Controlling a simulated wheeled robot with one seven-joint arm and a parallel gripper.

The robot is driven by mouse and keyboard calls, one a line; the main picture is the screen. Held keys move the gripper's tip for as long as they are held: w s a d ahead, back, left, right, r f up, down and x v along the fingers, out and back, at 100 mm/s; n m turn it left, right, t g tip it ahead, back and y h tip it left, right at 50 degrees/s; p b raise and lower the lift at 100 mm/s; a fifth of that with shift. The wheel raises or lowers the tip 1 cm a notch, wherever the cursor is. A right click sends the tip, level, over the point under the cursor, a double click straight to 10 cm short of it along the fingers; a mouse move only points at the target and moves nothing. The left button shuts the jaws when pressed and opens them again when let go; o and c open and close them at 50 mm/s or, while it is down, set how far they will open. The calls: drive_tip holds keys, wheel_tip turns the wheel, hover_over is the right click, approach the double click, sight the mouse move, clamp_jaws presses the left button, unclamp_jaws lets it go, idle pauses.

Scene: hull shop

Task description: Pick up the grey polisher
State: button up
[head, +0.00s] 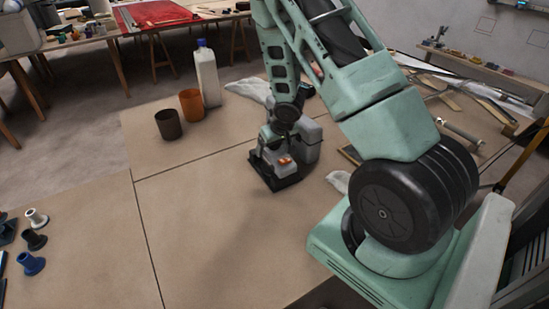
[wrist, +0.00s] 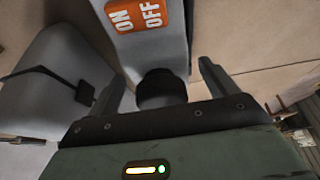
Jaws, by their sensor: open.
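The grey polisher (head: 268,157) stands on the brown board in the middle of the head view, with a black base and an orange switch label. In the wrist view the polisher's grey body (wrist: 160,50) rises close in front, with its orange ON/OFF label near the top. My gripper (wrist: 162,76) is open at the polisher. A round black part of the polisher shows between the two fingers. I cannot tell whether the fingers touch it. In the head view my arm's end is just above and behind the polisher, and the fingers are hard to make out.
A grey part with a black strap (wrist: 62,75) is close on the left in the wrist view. Behind are a dark cup (head: 169,124), an orange cup (head: 191,105) and a white bottle (head: 207,78). Several spools (head: 34,241) stand at front left. The board's front middle is clear.

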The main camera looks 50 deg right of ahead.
drive_tip(key=shift+w+f, duration=0.1)
drive_tip(key=shift+f, duration=0.2)
drive_tip(key=c, duration=1.7)
drive_tip(key=shift+r, duration=0.1)
wheel_tip(320, 180, up, 10)
drive_tip(key=shift+f+p, duration=0.1)
drive_tip(key=shift+p, duration=1.15)
drive_tip(key=o, duration=0.7)
